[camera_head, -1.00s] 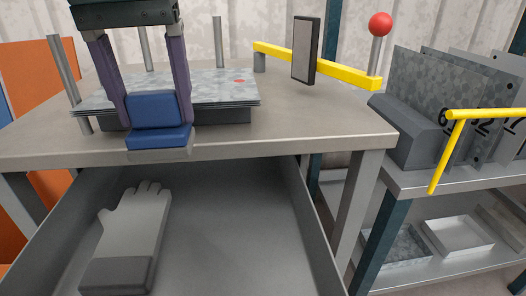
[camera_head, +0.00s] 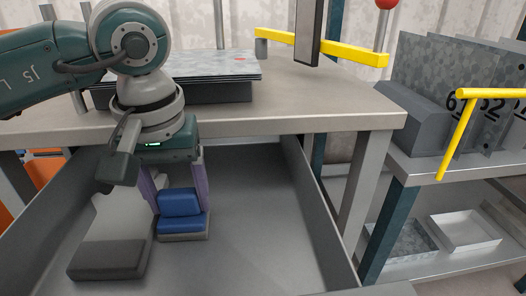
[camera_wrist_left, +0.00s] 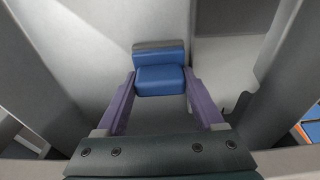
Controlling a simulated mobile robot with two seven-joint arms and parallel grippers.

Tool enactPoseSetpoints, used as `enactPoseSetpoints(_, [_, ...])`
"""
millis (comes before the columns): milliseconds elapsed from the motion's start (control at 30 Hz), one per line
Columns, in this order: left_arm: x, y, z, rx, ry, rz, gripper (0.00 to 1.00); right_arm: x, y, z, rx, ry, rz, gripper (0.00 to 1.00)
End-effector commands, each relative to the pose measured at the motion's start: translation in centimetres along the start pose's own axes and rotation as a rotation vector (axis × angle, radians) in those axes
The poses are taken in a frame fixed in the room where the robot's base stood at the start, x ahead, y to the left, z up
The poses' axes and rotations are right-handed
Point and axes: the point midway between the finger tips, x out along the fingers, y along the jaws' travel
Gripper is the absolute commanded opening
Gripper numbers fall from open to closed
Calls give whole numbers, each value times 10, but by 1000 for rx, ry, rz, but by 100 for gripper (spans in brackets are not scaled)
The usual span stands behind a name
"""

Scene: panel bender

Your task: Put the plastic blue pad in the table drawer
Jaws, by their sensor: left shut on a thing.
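The blue pad (camera_head: 180,203), with a grey strip along its base, is inside the open table drawer (camera_head: 255,215), at or just above its floor. My left gripper (camera_head: 178,210) reaches down into the drawer with its two purple fingers on either side of the pad, shut on it. The left wrist view also shows the pad (camera_wrist_left: 160,80) between the fingertips. Whether the pad touches the drawer floor is hard to tell. My right gripper is not in view.
The drawer's right side is clear. The tabletop (camera_head: 300,100) above holds stacked metal sheets (camera_head: 215,65) and a yellow bar (camera_head: 350,52). A shelf with numbered plates (camera_head: 460,95) stands right.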

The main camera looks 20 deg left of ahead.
Motion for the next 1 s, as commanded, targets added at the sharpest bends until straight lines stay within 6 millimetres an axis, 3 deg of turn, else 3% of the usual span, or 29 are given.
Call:
enactPoseSetpoints(267, [3, 0, 0, -1, 3, 1, 18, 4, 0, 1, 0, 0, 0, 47])
enactPoseSetpoints(300, [2, 0, 0, -1, 2, 1, 72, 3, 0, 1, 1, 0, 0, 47])
enactPoseSetpoints(533, [2, 0, 0, -1, 1, 1, 98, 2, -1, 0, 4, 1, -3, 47])
enactPoseSetpoints(833, [-1, 0, 0, -1, 1, 1, 100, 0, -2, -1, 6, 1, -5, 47])
enactPoseSetpoints(1000, [-24, 0, -2, 1, 5, 3, 100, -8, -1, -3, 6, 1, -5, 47])
